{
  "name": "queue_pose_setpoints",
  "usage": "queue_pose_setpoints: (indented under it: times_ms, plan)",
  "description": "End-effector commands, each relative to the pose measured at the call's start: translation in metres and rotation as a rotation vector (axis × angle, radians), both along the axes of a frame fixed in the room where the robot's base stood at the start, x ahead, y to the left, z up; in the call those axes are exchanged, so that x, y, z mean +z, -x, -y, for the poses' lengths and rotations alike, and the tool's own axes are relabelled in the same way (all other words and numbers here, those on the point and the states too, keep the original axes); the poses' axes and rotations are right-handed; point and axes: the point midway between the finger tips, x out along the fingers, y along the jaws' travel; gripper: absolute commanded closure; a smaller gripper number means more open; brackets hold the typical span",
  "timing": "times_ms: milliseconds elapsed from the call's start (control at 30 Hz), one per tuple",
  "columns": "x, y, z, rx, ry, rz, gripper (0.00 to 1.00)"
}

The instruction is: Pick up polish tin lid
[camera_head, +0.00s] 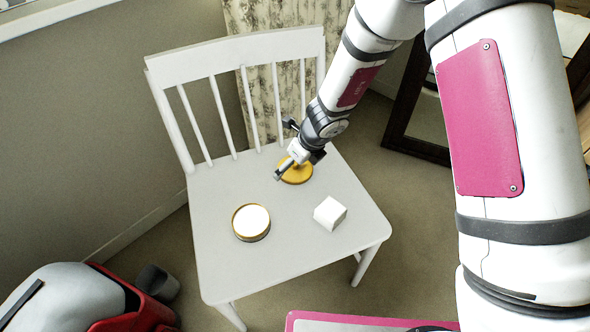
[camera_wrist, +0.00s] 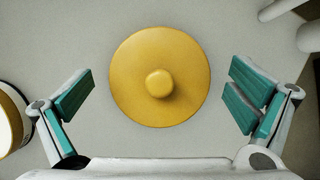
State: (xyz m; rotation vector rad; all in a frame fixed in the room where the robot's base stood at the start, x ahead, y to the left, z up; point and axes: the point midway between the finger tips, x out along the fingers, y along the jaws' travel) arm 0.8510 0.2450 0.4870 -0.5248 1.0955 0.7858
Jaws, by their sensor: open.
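The polish tin lid is a round yellow disc with a small raised knob in its middle. In the head view the lid (camera_head: 298,175) lies on the chair seat near the backrest, partly hidden by my gripper (camera_head: 284,172). In the wrist view the lid (camera_wrist: 185,55) lies flat, knob toward the camera. My gripper (camera_wrist: 160,98) is open and empty above it, with one teal-padded finger on each side and a gap between each finger and the lid.
The white chair (camera_head: 220,270) carries an open round tin (camera_head: 251,222) with a pale top and a white cube (camera_head: 330,213) in front of the lid. The tin (camera_wrist: 12,118) also shows at the wrist view's left edge.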

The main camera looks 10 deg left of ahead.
Motion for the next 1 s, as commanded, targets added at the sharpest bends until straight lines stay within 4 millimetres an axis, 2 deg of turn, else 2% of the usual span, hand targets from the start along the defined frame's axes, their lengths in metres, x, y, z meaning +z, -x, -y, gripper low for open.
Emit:
queue_pose_setpoints:
  times_ms: [100,200,300,933,1000]
  plan:
    - [0.0012,0.0000,0.0000,0.000,0.000,0.000,0.00]
    - [0.0013,0.0001,-0.0001,0.001,0.000,0.000,0.23]
    - [0.0013,0.0002,-0.0001,0.001,0.000,0.000,0.41]
    - [0.0008,0.0040,-0.0006,0.005,0.001,-0.008,0.45]
    - [0.0038,0.0041,-0.0006,0.005,0.001,-0.008,0.54]
